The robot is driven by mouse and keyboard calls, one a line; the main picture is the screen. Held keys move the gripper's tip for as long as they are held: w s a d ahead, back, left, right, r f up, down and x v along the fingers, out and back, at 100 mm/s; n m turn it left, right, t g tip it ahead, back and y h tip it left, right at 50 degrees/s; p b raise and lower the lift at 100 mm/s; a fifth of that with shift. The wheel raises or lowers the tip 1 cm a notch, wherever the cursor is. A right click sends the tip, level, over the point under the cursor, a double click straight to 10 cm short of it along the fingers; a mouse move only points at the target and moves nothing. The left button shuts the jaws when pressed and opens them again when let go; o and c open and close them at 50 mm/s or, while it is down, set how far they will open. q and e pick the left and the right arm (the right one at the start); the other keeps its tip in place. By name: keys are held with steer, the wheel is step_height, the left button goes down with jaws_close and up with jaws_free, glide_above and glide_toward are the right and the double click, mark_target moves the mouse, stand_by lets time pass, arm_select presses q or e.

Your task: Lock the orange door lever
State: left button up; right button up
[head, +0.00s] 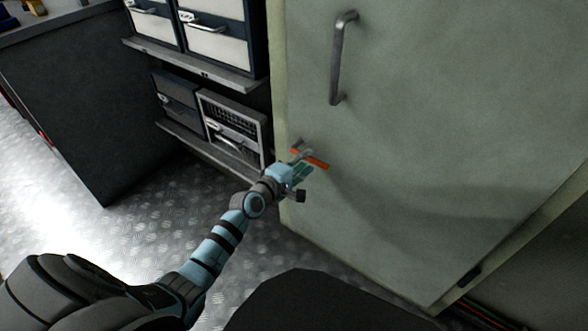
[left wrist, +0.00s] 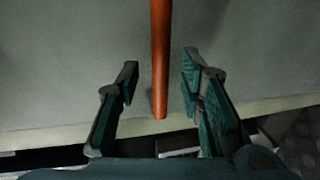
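The orange door lever (head: 314,160) is on the lower left part of the pale green door (head: 430,110), near its left edge. My left gripper (head: 302,171) is at the lever in the head view and partly hides its mount. In the left wrist view the lever (left wrist: 160,60) runs down from the top edge, and its end lies between the two fingers of my left gripper (left wrist: 160,85). The fingers are apart, with a gap on both sides of the lever. My right gripper is in neither view.
A grey metal handle (head: 338,60) is higher on the door. Cabinets with drawers (head: 215,30) and a grey vented unit (head: 235,125) stand to the left of the door. Bare patterned metal floor (head: 150,225) lies below them.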

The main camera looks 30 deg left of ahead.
arm_select(q)
steer(key=v, duration=0.9)
